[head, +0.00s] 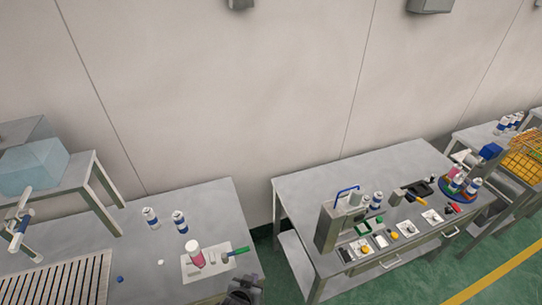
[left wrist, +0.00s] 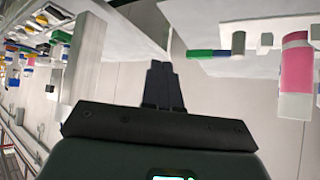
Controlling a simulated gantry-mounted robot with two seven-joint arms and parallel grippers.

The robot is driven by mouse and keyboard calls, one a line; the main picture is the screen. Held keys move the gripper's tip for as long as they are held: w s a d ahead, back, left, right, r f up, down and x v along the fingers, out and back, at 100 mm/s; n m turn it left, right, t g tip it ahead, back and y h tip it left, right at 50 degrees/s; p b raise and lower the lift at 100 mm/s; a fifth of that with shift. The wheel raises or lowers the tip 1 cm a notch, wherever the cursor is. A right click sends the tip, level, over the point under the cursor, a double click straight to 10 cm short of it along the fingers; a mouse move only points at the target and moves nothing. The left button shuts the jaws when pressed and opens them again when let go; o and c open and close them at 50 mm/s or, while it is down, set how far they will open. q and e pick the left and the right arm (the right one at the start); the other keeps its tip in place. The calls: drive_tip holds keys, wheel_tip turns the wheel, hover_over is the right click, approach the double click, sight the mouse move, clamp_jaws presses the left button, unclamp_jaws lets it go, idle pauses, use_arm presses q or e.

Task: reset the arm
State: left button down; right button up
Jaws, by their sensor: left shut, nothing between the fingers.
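My left gripper (head: 243,285) shows dark at the bottom edge of the head view, by the front right corner of the left table (head: 130,245). In the left wrist view its two black fingers (left wrist: 163,85) are together, shut and empty. The pink and white can (head: 195,254) stands upright on a pale plate (head: 222,274) on that table, left of and beyond the gripper. The can also shows at the right of the left wrist view (left wrist: 297,75). My right gripper is in neither view.
A green-handled tool (head: 238,251) lies on the plate. Two blue and white cans (head: 151,217) stand behind. A slatted rack (head: 60,280) is at the left. A gap separates this table from the middle bench (head: 310,185), which holds a grey crimping stand (head: 333,222) and small parts.

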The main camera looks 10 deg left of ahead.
use_arm(q)
drive_tip(key=s+a+r+n+g+p, duration=0.1)
drive_tip(key=s+a+p, duration=0.15)
drive_tip(key=s, duration=0.35)
drive_tip(key=s+a+r+g+p, duration=0.1)
drive_tip(key=s+a+r+p, duration=0.15)
drive_tip(key=s, duration=0.35)
drive_tip(key=s+a+r+g+p, duration=0.1)
drive_tip(key=s+a+r, duration=0.2)
drive_tip(key=s+r, duration=0.3)
drive_tip(key=s+a+r+m+g+y+p, duration=0.1)
drive_tip(key=s+a+r+g+p, duration=0.1)
drive_tip(key=s+r, duration=0.3)
wheel_tip(320, 180, up, 4)
drive_tip(key=shift+s+a+r, duration=0.15)
drive_tip(key=shift+s+a, duration=0.25)
drive_tip(key=shift+a, duration=0.45)
